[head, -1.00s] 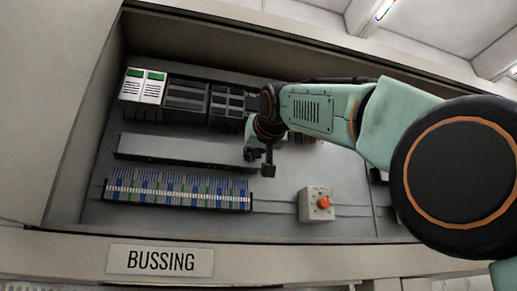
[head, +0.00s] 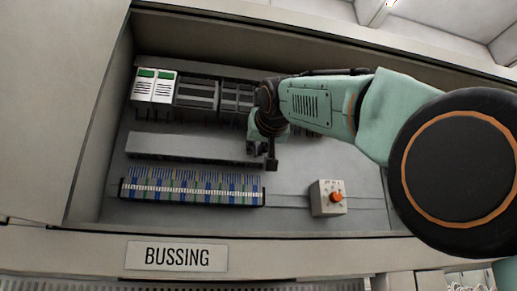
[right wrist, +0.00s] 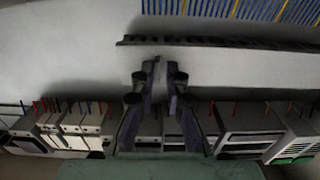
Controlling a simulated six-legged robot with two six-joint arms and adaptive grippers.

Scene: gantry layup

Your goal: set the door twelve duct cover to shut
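The duct cover (head: 190,147) is a long flat grey strip on the cabinet's back panel, between the device row and the terminal strip. Its right end lies close to my right gripper (head: 264,158), which points down into the cabinet. Whether a finger touches the cover, I cannot tell. My left gripper is out of view.
White and dark devices (head: 197,94) line the upper panel. Blue-striped terminals (head: 190,188) sit below the duct. The cabinet's front sill carries a BUSSING label (head: 177,257). The panel around the knob box is clear.

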